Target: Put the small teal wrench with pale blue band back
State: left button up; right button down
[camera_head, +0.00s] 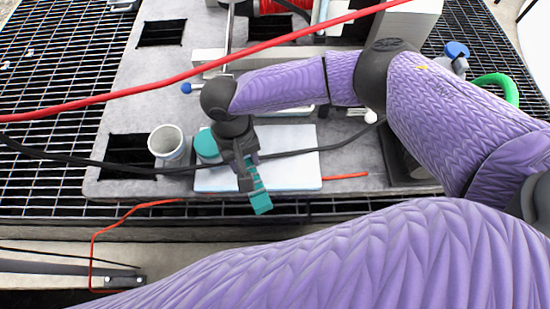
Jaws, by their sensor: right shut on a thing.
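The teal wrench (258,190) is in my right gripper (245,172). The dark fingers are shut on it, and its free end points down and slightly right in the picture. It hangs over the front edge of a pale sheet or board (304,172). A pale blue band is not clear at this size, and the upper part of the wrench is hidden by the fingers. My right arm comes in from the right. My left gripper is not in view.
Square openings (160,33) cut the panel. A red cable (105,97) and a black cable (80,160) cross the view. Dark grating (50,60) surrounds it.

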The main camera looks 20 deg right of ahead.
aim_at(276, 163)
jog(key=w+d+f+n+t, duration=0.1)
jog(key=w+d+n+t, duration=0.1)
jog(key=w+d+n, duration=0.4)
pick_arm(q)
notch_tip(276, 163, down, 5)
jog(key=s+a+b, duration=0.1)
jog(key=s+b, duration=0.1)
jog(key=b, duration=0.3)
pick_arm(e)
jog(key=shift+m+y, duration=0.3)
jog(key=shift+m, duration=0.3)
jog(key=f, duration=0.3)
jog(key=s+d+f, duration=0.1)
jog(key=f, duration=0.6)
jog(key=shift+s+d+f, duration=0.3)
jog(key=shift+s+d, duration=0.1)
jog(key=shift+r, duration=0.2)
jog(key=shift+c, duration=1.2)
grip_release()
jog(key=shift+r, duration=0.15)
pick_arm(q)
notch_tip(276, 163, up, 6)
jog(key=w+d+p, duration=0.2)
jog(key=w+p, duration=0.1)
jog(key=p, duration=0.3)
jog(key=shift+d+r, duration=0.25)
pick_arm(e)
notch_tip(276, 163, up, 12)
